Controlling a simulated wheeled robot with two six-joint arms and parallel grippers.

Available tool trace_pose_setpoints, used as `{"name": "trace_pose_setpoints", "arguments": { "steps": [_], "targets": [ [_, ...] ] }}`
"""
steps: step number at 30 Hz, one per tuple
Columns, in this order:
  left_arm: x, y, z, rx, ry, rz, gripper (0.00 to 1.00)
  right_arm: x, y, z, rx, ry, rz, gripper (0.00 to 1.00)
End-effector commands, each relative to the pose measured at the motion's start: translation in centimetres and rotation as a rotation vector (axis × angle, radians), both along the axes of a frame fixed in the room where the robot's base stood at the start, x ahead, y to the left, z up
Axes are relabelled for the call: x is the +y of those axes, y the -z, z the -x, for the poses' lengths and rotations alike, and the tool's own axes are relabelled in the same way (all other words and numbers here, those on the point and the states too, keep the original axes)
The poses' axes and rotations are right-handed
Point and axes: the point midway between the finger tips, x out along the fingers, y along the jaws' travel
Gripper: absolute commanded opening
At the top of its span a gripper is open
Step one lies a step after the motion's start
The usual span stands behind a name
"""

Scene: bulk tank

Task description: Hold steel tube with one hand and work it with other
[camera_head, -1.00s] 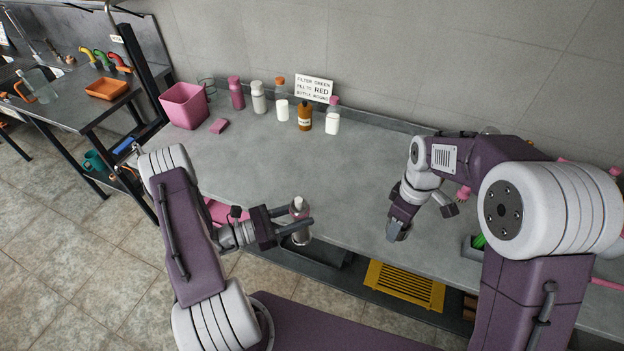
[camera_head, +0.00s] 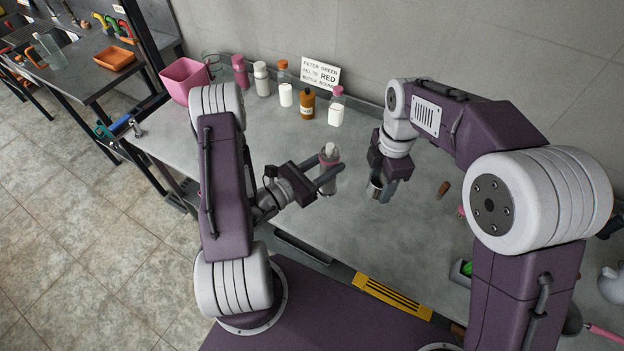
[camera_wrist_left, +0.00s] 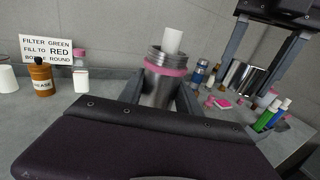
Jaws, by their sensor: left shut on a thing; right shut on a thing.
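The steel tube (camera_head: 329,156) is upright in my left gripper (camera_head: 331,174), which is shut around its body. In the left wrist view the tube (camera_wrist_left: 159,88) has a pink ring below an open threaded neck, and a white cylinder (camera_wrist_left: 173,42) sticks up out of it. My right gripper (camera_head: 382,190) is shut on a short shiny steel cylinder, to the right of the tube and apart from it. This steel cylinder (camera_wrist_left: 243,76) shows between the right fingers in the left wrist view. Its inside is hidden.
A pink bin (camera_head: 184,80), several bottles and a sign (camera_head: 320,72) stand along the wall. A brown cylinder (camera_head: 443,190) is on the bench right of my right gripper. Pink items and green and blue bottles (camera_wrist_left: 270,116) show in the wrist view. The bench middle (camera_head: 300,135) is mostly clear.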

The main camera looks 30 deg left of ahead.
Motion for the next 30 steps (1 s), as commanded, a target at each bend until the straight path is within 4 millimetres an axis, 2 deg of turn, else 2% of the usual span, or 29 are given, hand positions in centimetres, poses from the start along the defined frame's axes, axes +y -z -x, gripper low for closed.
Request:
{"name": "trace_pose_setpoints", "arguments": {
  "steps": [3,9,10,11,18,21,27,30],
  "targets": [
    [0.3,0.4,-0.1,-0.005,-0.002,-0.001,0.00,0.0,0.8,0.0,0.000,0.000,0.000,0.05],
    [2.5,2.5,-1.1,-0.007,-0.003,-0.005,0.00,0.0,5.3,0.0,-0.001,0.001,-0.001,0.05],
    [3.2,2.1,-1.4,-0.004,-0.004,-0.002,0.00,0.0,4.1,0.0,-0.002,0.001,-0.001,0.05],
    [3.8,2.3,-1.7,-0.004,-0.004,0.000,0.00,0.0,3.8,0.0,-0.001,0.002,-0.001,0.05],
    [8.7,5.6,-3.8,-0.002,-0.003,0.000,0.00,0.0,3.6,0.0,-0.001,0.002,-0.001,0.05],
    [10.1,6.5,-4.4,-0.003,-0.001,-0.001,0.00,0.0,3.6,0.0,-0.001,0.002,-0.001,0.05],
    [10.8,7.1,-4.7,-0.001,0.001,0.000,0.00,0.0,3.6,0.0,-0.001,0.002,-0.001,0.05],
    [10.7,8.8,-4.7,0.002,0.001,0.004,0.00,0.0,3.6,0.0,-0.001,0.002,-0.001,0.05]
  ]
}}
